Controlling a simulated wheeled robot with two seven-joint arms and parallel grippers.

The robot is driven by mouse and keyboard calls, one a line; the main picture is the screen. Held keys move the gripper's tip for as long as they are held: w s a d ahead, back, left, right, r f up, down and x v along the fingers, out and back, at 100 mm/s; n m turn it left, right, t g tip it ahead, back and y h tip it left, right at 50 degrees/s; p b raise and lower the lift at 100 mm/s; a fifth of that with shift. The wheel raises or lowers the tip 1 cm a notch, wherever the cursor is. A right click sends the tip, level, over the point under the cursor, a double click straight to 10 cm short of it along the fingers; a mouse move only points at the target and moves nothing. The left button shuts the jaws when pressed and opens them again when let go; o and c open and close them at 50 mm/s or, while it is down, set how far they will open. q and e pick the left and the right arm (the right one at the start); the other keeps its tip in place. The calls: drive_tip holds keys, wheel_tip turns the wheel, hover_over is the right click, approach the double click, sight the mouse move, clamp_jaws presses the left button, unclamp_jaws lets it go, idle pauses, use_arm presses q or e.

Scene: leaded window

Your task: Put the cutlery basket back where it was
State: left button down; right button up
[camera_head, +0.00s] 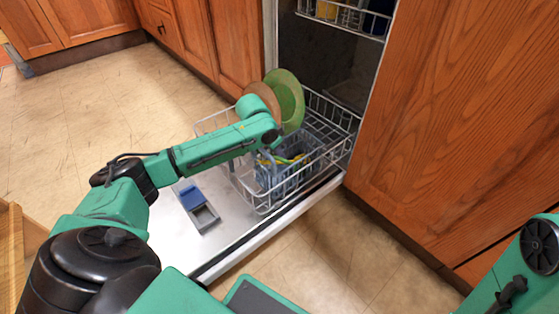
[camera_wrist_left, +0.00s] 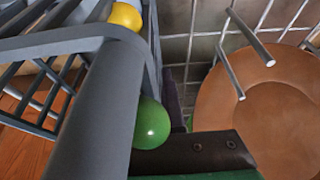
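The grey-blue cutlery basket (camera_head: 273,181) stands in the front part of the pulled-out lower rack (camera_head: 262,208), with yellow and green cutlery in it. The left gripper is hidden behind its own wrist in the head view, just above the basket. In the left wrist view a thick grey bar of the basket (camera_wrist_left: 90,110) runs close past the camera. One dark finger of mine (camera_wrist_left: 205,152) lies beside that bar; the other is hidden, so its grip cannot be told. A green ball end (camera_wrist_left: 151,124) and a yellow one (camera_wrist_left: 125,16) show beside the bar. My right gripper is out of view.
A green plate (camera_head: 290,98) and a brown plate (camera_head: 262,98) stand in the rack behind my wrist. The open dishwasher door (camera_head: 232,232) carries the blue-lidded dispenser (camera_head: 197,207). Wooden cabinets (camera_head: 460,120) rise close on the right. The upper rack (camera_head: 345,17) hangs above.

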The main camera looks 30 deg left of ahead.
use_arm(q)
drive_tip(key=shift+f, duration=0.15)
drive_tip(key=c, duration=1)
unclamp_jaws()
drive_tip(key=shift+c, duration=0.2)
